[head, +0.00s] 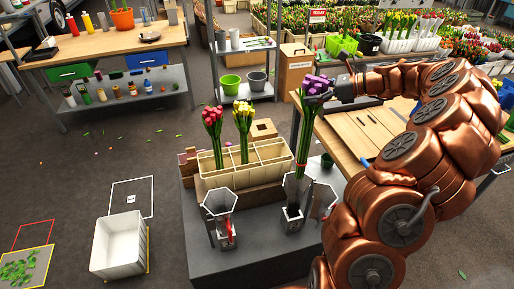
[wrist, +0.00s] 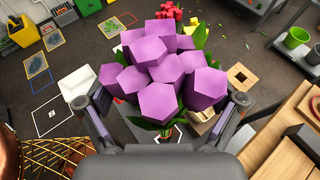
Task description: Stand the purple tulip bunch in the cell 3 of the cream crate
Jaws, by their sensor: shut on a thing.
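The purple tulip bunch (head: 313,87) is upright in the head view, its stems hanging down to the right grey holder (head: 297,190). I cannot tell whether the stem ends are inside that holder or just above it. My gripper (head: 328,90) is shut on the bunch from the right, just below the blooms. In the wrist view the purple blooms (wrist: 165,65) fill the space between my gripper's fingers (wrist: 165,115). The cream crate (head: 222,179) stands left of the bunch, with several cells. Red tulips (head: 212,118) and yellow tulips (head: 244,112) stand in its left part. No cell numbers are readable.
A second grey holder (head: 220,206) stands in front of the crate on the dark stand (head: 240,262). A wooden worktable (head: 352,140) lies right of the bunch. A white bin (head: 119,246) is on the floor at left. The crate's right cells look empty.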

